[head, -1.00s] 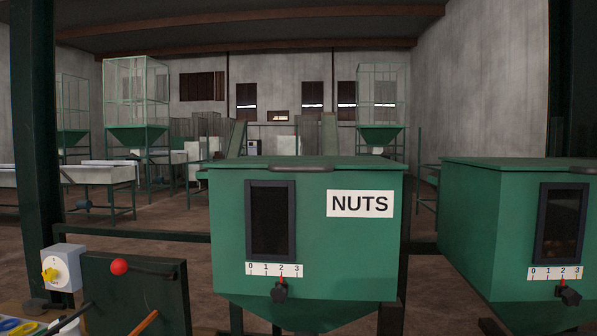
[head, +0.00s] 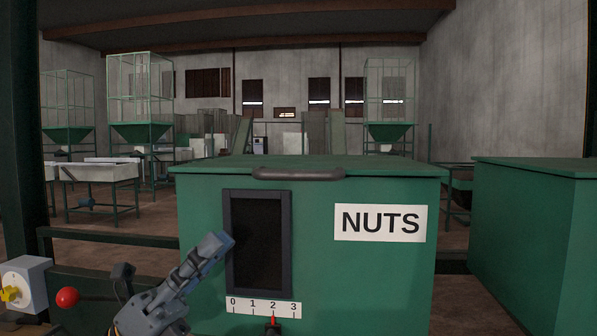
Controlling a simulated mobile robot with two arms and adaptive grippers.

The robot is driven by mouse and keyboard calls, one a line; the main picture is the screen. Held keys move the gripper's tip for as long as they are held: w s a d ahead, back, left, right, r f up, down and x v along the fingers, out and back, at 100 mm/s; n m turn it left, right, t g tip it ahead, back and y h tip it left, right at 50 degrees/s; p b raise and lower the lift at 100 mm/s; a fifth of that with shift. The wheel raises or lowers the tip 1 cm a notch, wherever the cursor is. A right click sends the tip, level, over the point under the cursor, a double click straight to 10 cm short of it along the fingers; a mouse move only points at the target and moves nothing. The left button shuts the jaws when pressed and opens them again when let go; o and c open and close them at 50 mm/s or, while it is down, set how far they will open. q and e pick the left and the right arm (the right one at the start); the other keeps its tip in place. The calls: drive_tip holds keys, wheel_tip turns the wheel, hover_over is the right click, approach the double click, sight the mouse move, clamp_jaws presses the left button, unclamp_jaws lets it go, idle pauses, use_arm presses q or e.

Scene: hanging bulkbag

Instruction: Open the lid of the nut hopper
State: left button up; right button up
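The green nut hopper (head: 385,280) stands straight ahead in the head view, with a white NUTS label (head: 380,223) on its front. Its flat green lid (head: 390,165) lies closed on top. A dark grey bar handle (head: 298,174) sits at the lid's front edge. My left gripper (head: 214,250) is in front of the hopper's lower left, by the dark window, below and left of the handle. It points up and right and appears apart from the handle. I see it edge-on, so its opening is unclear. My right gripper is not in view.
A second green hopper (head: 535,230) stands to the right, with a gap between. A 0-to-3 scale (head: 263,307) with a red pointer is under the window. A red-knobbed lever (head: 67,297) and a grey switch box (head: 25,283) are at lower left.

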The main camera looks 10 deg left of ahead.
use_arm(q)
drive_tip(key=m+g, duration=0.2)
drive_tip(key=p, duration=0.4)
approach(293, 175)
drive_tip(key=d+r, duration=0.1)
drive_tip(key=w+r, duration=0.1)
drive_tip(key=shift+d+r+m, duration=0.3)
drive_tip(key=shift+d, duration=0.05)
drive_tip(key=p+x, duration=0.2)
drive_tip(key=x, duration=0.3)
drive_tip(key=shift+w+d+r, duration=0.1)
drive_tip(key=shift+d, duration=0.25)
drive_tip(key=shift+w+d+r, duration=0.15)
drive_tip(key=shift+d+r, duration=0.15)
drive_tip(key=shift+d, duration=0.25)
drive_tip(key=shift+c, duration=0.4)
clamp_jaws()
